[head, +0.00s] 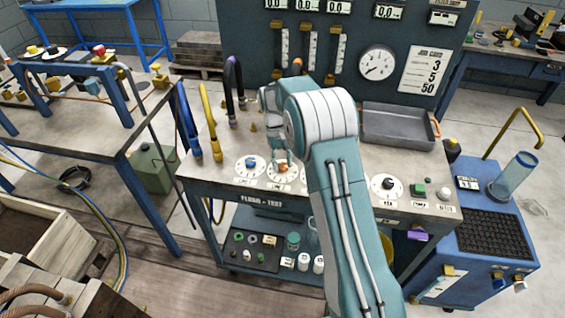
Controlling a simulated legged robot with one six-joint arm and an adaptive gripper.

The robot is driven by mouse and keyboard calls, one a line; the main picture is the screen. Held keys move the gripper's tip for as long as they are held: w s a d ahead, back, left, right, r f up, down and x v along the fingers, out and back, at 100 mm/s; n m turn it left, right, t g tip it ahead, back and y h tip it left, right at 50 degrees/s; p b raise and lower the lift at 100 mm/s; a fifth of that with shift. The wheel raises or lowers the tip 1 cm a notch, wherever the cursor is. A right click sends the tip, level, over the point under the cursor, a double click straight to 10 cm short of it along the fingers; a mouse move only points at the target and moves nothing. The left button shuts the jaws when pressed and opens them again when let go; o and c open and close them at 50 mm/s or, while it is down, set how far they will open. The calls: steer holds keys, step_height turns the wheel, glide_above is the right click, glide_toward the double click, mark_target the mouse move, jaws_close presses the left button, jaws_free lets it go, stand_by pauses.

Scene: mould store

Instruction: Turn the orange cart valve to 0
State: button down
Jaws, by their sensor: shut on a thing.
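The orange valve (284,167) sits on a round white dial (273,175) near the front edge of the flush-test cart (225,182). My gripper (282,160) comes down on it from above and is shut on its knob. The gripper and arm hide part of the knob and the dial's right side. The dial marks are too small to read, so I cannot tell where the knob points.
A blue valve (250,162) on its own dial stands close to the left. A black valve (388,185) is right of my arm. Blue, yellow and black hoses rise at the cart's left. A grey tray (400,125) lies at the back right.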

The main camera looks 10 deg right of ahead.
steer(key=shift+w+a+n+h, duration=0.1)
steer(key=shift+n+h, duration=0.3)
steer(key=shift+n, duration=0.8)
steer(key=shift+c, duration=1.3)
jaws_free()
steer(key=shift+r, duration=0.1)
steer(key=v, duration=1.1)
steer(key=shift+a+r, duration=0.25)
steer(key=shift+r, duration=0.15)
